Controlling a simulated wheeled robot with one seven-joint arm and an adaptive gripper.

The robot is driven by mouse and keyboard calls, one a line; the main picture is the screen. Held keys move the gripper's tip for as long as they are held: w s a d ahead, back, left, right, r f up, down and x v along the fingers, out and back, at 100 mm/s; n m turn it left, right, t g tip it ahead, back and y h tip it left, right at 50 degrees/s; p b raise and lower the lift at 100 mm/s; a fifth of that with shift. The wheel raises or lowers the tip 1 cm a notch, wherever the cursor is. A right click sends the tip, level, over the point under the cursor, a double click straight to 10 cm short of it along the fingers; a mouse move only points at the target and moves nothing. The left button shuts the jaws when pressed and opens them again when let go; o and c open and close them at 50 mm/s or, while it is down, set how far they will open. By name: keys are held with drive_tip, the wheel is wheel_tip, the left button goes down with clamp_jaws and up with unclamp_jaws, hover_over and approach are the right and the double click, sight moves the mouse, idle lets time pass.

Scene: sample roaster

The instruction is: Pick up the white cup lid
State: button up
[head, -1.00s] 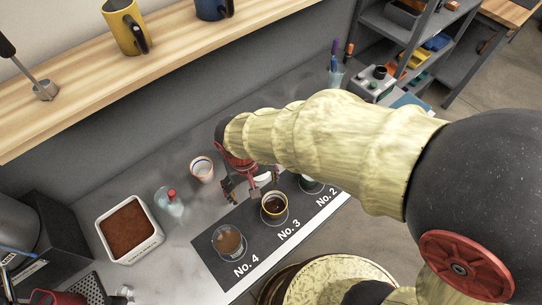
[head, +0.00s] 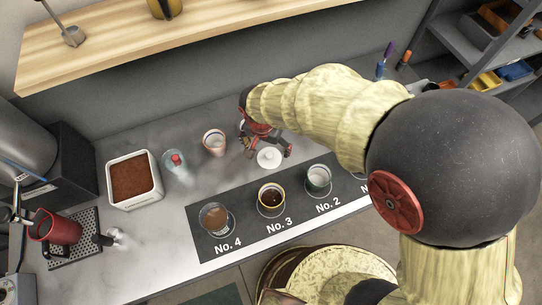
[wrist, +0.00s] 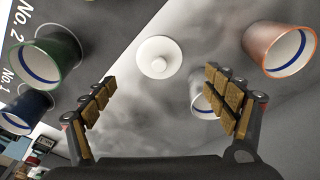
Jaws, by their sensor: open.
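The white cup lid (head: 269,158) is a round disc with a small knob, lying on the grey counter behind the numbered mat. In the wrist view the lid (wrist: 158,57) shows ahead of and between my fingers, apart from them. My gripper (head: 266,146) is open and empty, close above the counter beside the lid.
A dark mat (head: 240,236) carries several cups, including a green one (wrist: 58,50) near the lid. An orange-white cup (head: 214,143) stands left of my gripper. A clear bottle with red top (head: 176,165) and a tray of brown grounds (head: 133,180) stand further left.

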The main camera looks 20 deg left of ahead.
sight(269, 155)
drive_tip(key=f+b, duration=0.1)
drive_tip(key=f, duration=0.4)
drive_tip(key=w+f+b, duration=0.1)
drive_tip(key=f, duration=0.1)
drive_tip(key=shift+d+f+b, duration=0.15)
drive_tip(key=shift+f+b, duration=0.2)
drive_tip(key=c, duration=0.4)
